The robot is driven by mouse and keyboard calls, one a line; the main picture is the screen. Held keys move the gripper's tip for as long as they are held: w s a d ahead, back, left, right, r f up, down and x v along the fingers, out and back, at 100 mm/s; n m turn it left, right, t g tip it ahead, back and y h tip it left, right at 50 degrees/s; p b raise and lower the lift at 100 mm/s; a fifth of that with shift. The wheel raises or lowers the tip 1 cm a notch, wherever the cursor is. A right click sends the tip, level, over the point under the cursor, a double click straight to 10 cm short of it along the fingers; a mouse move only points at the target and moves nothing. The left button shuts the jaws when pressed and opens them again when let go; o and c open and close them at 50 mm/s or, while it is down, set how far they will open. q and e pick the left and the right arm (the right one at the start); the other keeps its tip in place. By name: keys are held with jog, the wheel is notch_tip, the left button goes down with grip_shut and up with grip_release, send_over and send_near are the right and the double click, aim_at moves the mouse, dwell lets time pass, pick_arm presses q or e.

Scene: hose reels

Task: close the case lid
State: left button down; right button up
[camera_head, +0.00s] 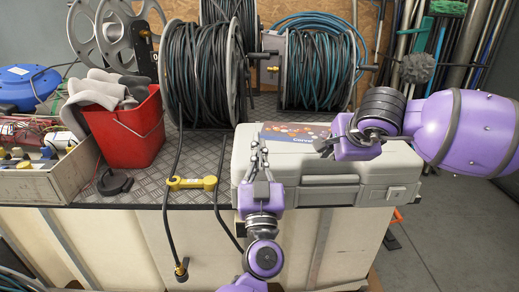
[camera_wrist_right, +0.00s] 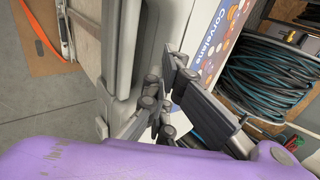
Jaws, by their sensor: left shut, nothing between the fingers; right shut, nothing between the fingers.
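The grey case (camera_head: 310,192) lies on the bench's front right part. Its lid (camera_head: 405,160) is down or nearly down, with a blue and orange printed label (camera_head: 290,132) on top; I cannot tell whether the seam is fully closed. The lid (camera_wrist_right: 176,25) also shows in the right wrist view. My left gripper (camera_head: 259,150) is shut and empty over the lid's left part, fingers pointing away from me. My right gripper (camera_head: 324,147) is shut and empty over or against the middle of the lid. In the right wrist view its fingers (camera_wrist_right: 160,105) are beside the case; contact is unclear.
Two hose reels (camera_head: 205,75) (camera_head: 318,70) stand behind the case. A red bin (camera_head: 125,130) with grey gloves and a wooden tray (camera_head: 45,180) are on the left. Open floor (camera_head: 450,235) is at the right.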

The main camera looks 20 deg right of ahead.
jog(key=o, duration=0.8)
jog(key=shift+r, duration=0.1)
